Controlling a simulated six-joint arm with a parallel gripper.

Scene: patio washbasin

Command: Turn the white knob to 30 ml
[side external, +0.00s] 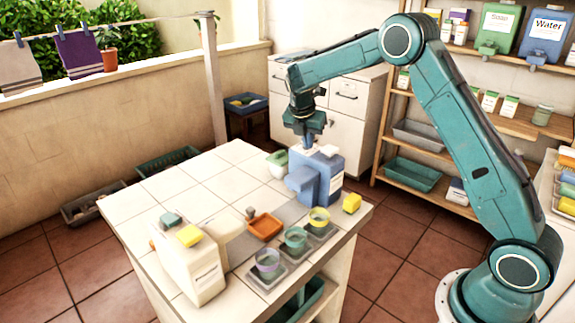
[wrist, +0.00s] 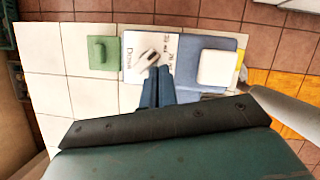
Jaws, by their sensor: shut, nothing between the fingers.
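A blue dispenser (side external: 322,180) stands on the tiled counter, with a white square block (side external: 328,152) on its top; the block also shows in the wrist view (wrist: 217,67). Left of that block in the wrist view is a white dial plate (wrist: 133,72) with printing including "30 ml", partly hidden by my fingers. A small white knob (wrist: 148,56) with a dark part sits on the plate, tilted in the picture. My gripper (side external: 308,143) is shut and empty, low over the dispenser top. In the wrist view its fingertips (wrist: 155,72) appear just below the knob; contact is unclear.
The counter's far left tiles (side external: 190,175) are clear.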

